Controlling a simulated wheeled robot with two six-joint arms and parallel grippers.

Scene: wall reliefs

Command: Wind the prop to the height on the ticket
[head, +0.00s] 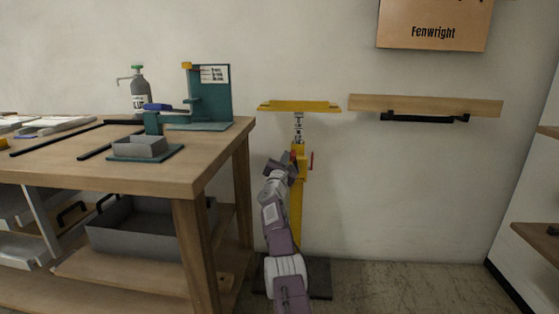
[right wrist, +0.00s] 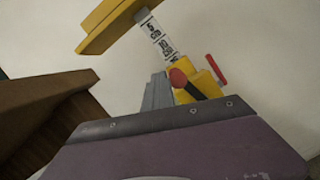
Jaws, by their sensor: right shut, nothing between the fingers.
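The prop is a yellow post (head: 296,210) on a dark base, with a flat yellow top plate (head: 300,106) and a white scale with black figures (head: 299,127) below the plate. In the right wrist view the scale (right wrist: 157,37) shows marks, some hard to read. A red-knobbed handle (right wrist: 178,78) and a red bar (right wrist: 217,70) sit at the prop's yellow collar. My right gripper (head: 282,164) is shut and empty, close in front of the collar; I cannot tell whether it touches. A white printed card (head: 214,74), too small to read, is on a teal stand. My left gripper is out of view.
A wooden wall shelf (head: 425,105) with a black rail is to the right. The floor below it is clear.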

